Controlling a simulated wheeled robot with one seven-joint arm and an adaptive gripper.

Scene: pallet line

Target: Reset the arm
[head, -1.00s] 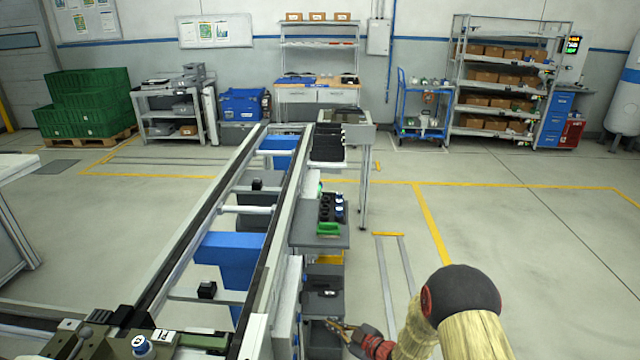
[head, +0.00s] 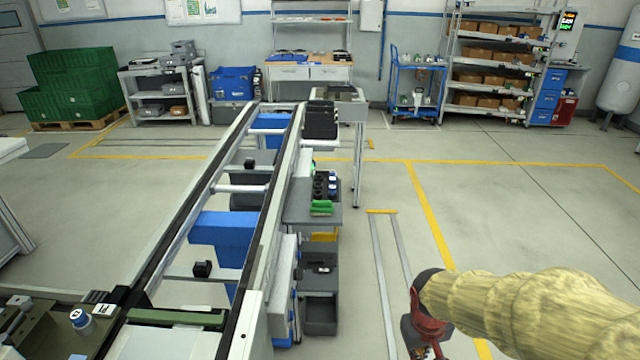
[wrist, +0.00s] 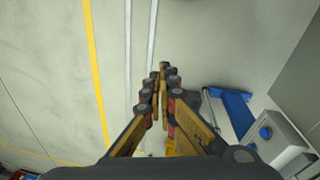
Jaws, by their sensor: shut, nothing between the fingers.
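My arm comes in from the lower right of the head view, wrapped in a tan cover. My gripper (head: 428,352) hangs at its end, at the bottom edge of the head view and partly cut off. In the wrist view my gripper (wrist: 161,75) shows its two fingers meeting at the tips, shut, with nothing between them. It is over open floor, to the right of the conveyor line (head: 262,235) and apart from it.
Small shelves with black bins (head: 320,300) stand beside the conveyor. A side table (head: 335,212) holds dark cups and a green item. Floor rails (head: 380,270) and a yellow line (head: 428,215) cross clear floor. A blue cart (head: 415,90) stands at the back.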

